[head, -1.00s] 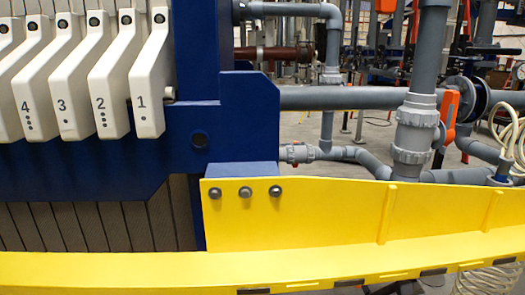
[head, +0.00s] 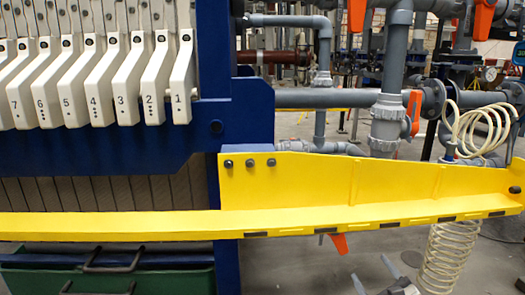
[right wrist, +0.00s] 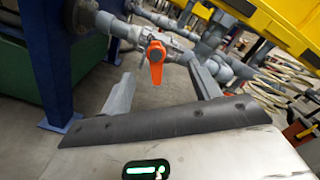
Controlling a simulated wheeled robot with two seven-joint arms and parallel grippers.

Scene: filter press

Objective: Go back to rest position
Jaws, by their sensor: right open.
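My right gripper (head: 371,268) shows at the bottom of the head view, below the yellow rail (head: 400,190). In the right wrist view its two grey fingers stand apart and nothing is between their tips (right wrist: 163,85). An orange valve handle (right wrist: 156,62) on grey piping is beyond the fingers, apart from them. What looks like the same handle (head: 339,243) shows just under the rail in the head view. My left gripper is in neither view.
The blue press frame (head: 215,130) with several numbered white plate handles (head: 128,82) stands at left. A green bin (head: 110,275) is below it. Grey pipes, orange valve handles and a coiled cream hose (head: 482,125) are at right. The rail crosses above my right gripper.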

